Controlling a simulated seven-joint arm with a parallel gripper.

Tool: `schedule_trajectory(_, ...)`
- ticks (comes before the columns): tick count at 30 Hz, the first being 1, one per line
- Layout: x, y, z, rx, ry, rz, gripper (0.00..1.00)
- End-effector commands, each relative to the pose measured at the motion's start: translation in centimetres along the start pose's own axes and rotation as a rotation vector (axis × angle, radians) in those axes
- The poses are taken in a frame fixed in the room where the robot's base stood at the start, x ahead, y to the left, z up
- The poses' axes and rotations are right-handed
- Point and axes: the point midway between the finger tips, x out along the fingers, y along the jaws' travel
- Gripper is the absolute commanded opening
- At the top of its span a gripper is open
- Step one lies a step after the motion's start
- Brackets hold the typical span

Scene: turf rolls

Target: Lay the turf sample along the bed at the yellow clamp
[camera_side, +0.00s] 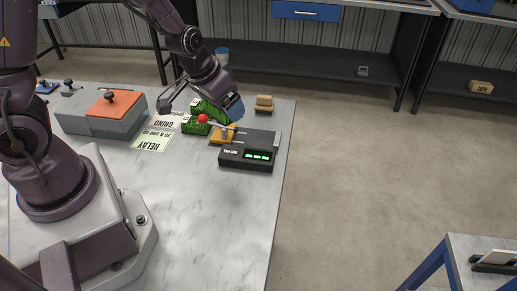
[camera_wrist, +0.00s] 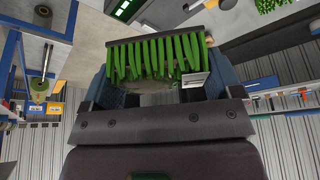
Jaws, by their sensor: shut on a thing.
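My gripper (camera_side: 234,106) is shut on the turf sample (camera_wrist: 155,58), a strip of green bristles on a dark backing. In the wrist view the sample spans between my blue fingers, bristles facing the camera. In the side view my gripper hangs just above and behind the yellow clamp (camera_side: 222,134); the held sample cannot be told apart there from the green pieces nearby. The clamp sits at the left of a black unit (camera_side: 245,161) with a green lit display. The bed beneath my gripper is partly hidden.
Green turf pieces (camera_side: 195,127) stand left of my gripper, close to a red knob (camera_side: 202,118) on a lever. Paper labels (camera_side: 152,140) lie beside them. A grey box with an orange top (camera_side: 110,104) and a tan block (camera_side: 264,101) are on the table. The front table area is clear.

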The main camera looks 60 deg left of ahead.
Motion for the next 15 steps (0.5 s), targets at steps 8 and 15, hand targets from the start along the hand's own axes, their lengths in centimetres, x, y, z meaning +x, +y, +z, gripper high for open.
schedule_trajectory(8, -2.2, 4.8, -1.9, 0.140, 0.001, 0.058, 0.59)
schedule_trajectory(15, -2.4, 5.5, -1.9, 0.157, 0.000, 0.065, 0.59)
